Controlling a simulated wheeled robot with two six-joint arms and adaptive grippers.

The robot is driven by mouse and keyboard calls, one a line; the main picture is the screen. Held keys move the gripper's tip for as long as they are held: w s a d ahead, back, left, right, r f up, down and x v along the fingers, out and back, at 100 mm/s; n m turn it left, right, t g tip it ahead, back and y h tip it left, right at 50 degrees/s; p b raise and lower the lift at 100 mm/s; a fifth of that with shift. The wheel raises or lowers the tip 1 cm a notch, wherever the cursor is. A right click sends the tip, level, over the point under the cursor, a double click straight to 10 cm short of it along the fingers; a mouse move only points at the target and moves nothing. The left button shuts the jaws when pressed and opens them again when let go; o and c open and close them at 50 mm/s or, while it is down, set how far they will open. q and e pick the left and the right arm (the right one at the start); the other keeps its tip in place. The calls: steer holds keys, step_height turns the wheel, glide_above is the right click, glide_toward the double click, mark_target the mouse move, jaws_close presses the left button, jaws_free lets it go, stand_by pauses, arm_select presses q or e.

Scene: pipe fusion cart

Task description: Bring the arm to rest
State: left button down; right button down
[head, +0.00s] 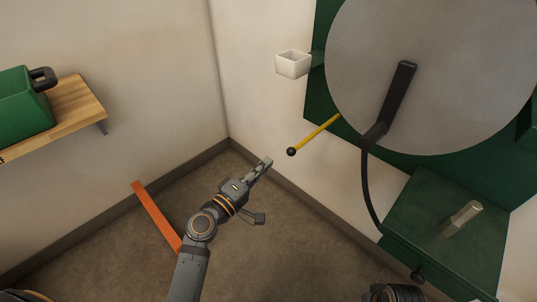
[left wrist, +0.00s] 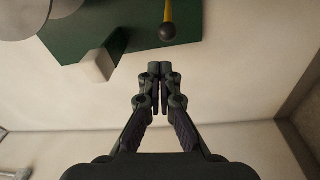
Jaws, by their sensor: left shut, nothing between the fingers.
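My left gripper (head: 263,168) is in the middle of the head view, shut and empty, in front of the corner of the room. In the left wrist view its fingertips (left wrist: 160,70) are together with nothing between them. My left arm reaches up from the bottom of the head view. At the bottom edge, right of centre, a dark part shows that may belong to my right arm; no right gripper fingers show there.
A yellow lever with a black knob (head: 291,152) sticks out near my left gripper. The green machine (head: 420,215) carries a large grey disc (head: 440,60), a black handle (head: 398,90) and a white cup (head: 292,64). A shelf (head: 75,115) holds a green case (head: 22,100). An orange bar (head: 156,215) stands left.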

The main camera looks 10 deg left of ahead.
arm_select(q)
steer(key=shift+v, duration=0.95)
arm_select(e)
steer(key=shift+a+f, duration=0.15)
steer(key=shift+a, duration=0.1)
arm_select(q)
steer(key=shift+s+d, duration=0.1)
steer(key=shift+d, duration=0.05)
arm_select(e)
steer(key=shift+s, duration=0.1)
